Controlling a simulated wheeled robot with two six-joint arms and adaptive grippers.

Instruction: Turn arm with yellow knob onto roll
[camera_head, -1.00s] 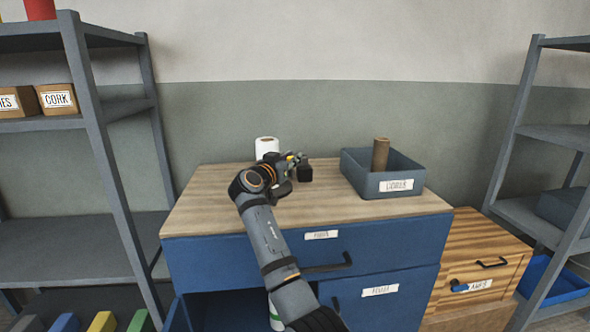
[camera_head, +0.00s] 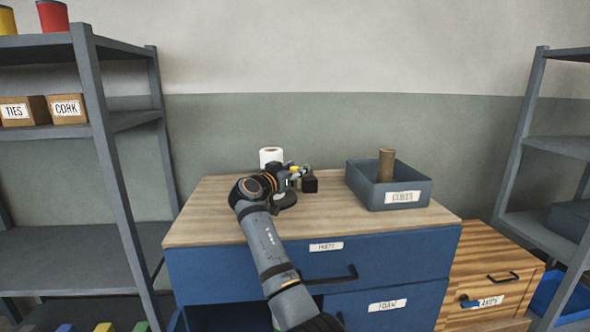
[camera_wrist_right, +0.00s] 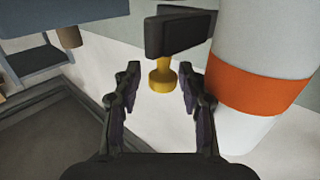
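The white roll (camera_head: 271,156) stands upright at the back left of the wooden counter top. A yellow knob (camera_head: 294,168) shows just right of it, partly hidden by my right gripper. In the right wrist view the yellow knob (camera_wrist_right: 160,78) sits on a dark arm (camera_wrist_right: 178,33). My right gripper (camera_wrist_right: 160,68) is open, with one finger on each side of the knob and gaps visible. A large white cylinder with an orange band (camera_wrist_right: 262,72) is close beside the right-hand finger; I cannot tell if it is the roll. My left gripper is not in view.
A dark block (camera_head: 310,185) is right of my right gripper. A blue-grey bin (camera_head: 370,190) with a brown tube (camera_head: 386,165) stands further right. Shelf racks flank the counter, with boxes on the left rack (camera_head: 85,100). The counter's front right is clear.

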